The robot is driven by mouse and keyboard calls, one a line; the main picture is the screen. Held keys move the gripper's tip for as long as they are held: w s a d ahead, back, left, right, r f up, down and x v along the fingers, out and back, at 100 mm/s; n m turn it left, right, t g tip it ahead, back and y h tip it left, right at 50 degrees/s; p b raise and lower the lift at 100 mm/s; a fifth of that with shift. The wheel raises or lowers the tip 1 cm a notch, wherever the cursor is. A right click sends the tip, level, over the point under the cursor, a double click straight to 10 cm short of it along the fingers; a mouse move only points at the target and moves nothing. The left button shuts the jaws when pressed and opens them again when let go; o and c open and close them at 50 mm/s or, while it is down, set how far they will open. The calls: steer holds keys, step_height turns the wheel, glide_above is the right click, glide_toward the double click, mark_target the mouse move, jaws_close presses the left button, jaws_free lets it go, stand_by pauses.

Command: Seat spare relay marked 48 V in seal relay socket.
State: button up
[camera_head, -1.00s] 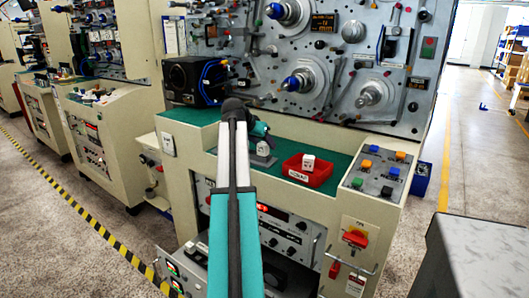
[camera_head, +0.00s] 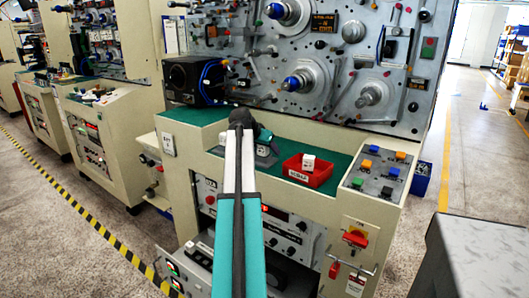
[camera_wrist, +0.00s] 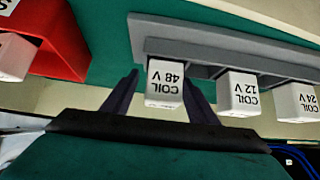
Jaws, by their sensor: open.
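The white relay marked COIL 48 V (camera_wrist: 164,84) hangs at a grey rack (camera_wrist: 240,53) in the wrist view, its lettering upside down. My gripper (camera_wrist: 162,76) is open, with one dark finger on each side of this relay. I cannot tell whether the fingers touch it. White relays marked 12 V (camera_wrist: 238,93) and 24 V (camera_wrist: 297,102) sit along the same rack to the right. I cannot make out the seal relay socket.
A red tray (camera_head: 318,178) with a white block (camera_head: 308,161) stands on the green-topped ledge; the tray also shows in the wrist view (camera_wrist: 62,45). A button panel (camera_head: 380,178) lies right of it. Spindles (camera_head: 370,96) project from the machine face above. An open drawer (camera_head: 190,268) juts out below.

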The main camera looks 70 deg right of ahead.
steer(key=c, duration=1.2)
steer(key=shift+o, duration=0.2)
steer(key=shift+r, duration=0.2)
steer(key=shift+r, duration=1.6)
steer(key=s+a+r, duration=0.1)
steer(key=s+a, duration=0.1)
steer(key=a, duration=1.3)
steer(key=shift+s+a+r, duration=0.2)
steer(key=shift+s+a, duration=0.15)
steer(key=shift+s, duration=0.05)
